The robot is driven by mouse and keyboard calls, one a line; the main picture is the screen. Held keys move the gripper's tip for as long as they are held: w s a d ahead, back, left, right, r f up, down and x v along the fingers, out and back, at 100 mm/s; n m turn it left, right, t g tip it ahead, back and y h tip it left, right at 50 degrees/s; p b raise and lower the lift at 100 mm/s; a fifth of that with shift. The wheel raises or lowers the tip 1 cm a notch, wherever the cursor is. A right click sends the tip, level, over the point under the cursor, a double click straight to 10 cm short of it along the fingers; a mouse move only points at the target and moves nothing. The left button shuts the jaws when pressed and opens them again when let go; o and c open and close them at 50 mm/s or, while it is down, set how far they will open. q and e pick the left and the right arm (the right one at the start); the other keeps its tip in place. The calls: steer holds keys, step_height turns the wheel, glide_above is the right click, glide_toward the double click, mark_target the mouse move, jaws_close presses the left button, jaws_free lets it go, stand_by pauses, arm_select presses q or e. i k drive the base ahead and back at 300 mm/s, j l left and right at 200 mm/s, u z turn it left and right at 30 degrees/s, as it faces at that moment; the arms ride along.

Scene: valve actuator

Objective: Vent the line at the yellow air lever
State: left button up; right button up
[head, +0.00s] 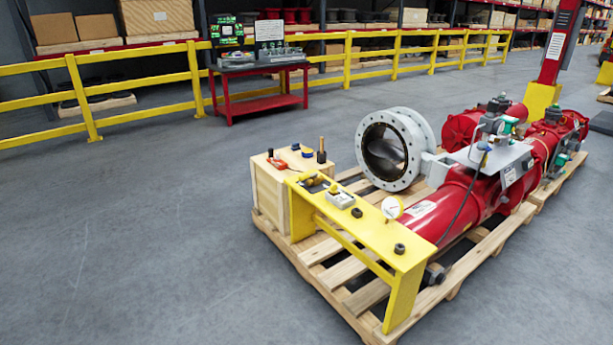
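A yellow bench (365,232) stands on a wooden pallet in the head view. Near its far left end is a small yellow-brass fitting (311,181), which may carry the yellow air lever; it is too small to tell the lever's position. A grey box (340,198) and a round white-faced gauge (392,207) are also on the bench. Behind them, a red valve actuator (450,208) lies on the pallet, joined to a grey flanged valve (397,150). Neither of my grippers is in view.
A wooden crate (270,192) beside the bench holds a red-handled tool (276,163) and other small items. The grey floor (150,240) to the left is clear. A yellow railing (90,98) and a red cart (262,104) stand behind.

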mark_target(304, 178)
steer(key=i+j, duration=1.15)
steer(key=i+l+z, duration=0.05)
